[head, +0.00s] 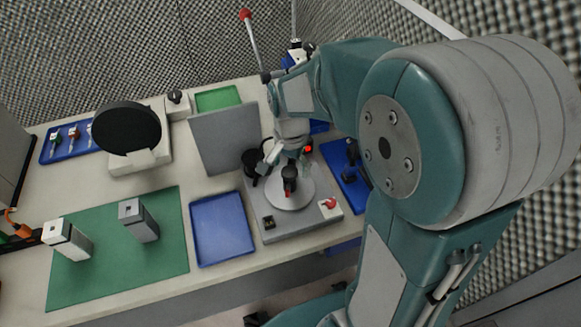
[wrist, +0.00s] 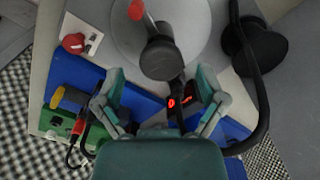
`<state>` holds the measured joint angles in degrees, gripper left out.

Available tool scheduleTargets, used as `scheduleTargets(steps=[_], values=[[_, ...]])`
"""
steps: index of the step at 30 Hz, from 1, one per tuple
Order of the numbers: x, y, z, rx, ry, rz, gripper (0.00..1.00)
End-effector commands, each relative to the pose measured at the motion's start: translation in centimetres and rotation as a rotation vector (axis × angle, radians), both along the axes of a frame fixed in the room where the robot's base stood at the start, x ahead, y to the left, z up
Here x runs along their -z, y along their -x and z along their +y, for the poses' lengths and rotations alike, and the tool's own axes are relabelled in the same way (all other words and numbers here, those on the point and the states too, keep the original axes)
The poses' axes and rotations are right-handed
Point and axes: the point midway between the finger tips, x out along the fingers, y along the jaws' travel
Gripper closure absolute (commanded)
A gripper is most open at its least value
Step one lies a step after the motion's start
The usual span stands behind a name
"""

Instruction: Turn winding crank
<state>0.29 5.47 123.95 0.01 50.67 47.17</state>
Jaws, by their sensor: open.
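The winding crank (head: 289,178) is a dark arm with a round black end and a red tip, over a pale round disc (head: 302,192) on a grey machine base (head: 325,222). In the wrist view the crank (wrist: 160,57) lies at the upper middle, its red tip pointing up and left. My gripper (head: 283,155) is above the machine in the head view. The wrist view shows my gripper (wrist: 160,88) open, one finger on each side below the crank's round end. I see nothing held. Whether a finger touches the crank cannot be told.
A red knob (wrist: 74,43) sits on the base corner. A small red display (wrist: 180,102) shows between my fingers. A black coiled part (wrist: 254,48) stands beside the disc.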

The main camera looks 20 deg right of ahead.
Motion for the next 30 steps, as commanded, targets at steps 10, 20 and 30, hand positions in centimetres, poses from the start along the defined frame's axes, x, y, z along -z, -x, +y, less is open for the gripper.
scheduleTargets(steps=[10, 20, 30], values=[[1.04, -0.01, 0.04, -0.001, 0.000, -0.001, 0.10], [1.03, -0.03, 0.04, -0.001, -0.001, -0.002, 0.91], [1.05, -0.06, 0.03, -0.022, 0.000, -0.003, 0.91]])
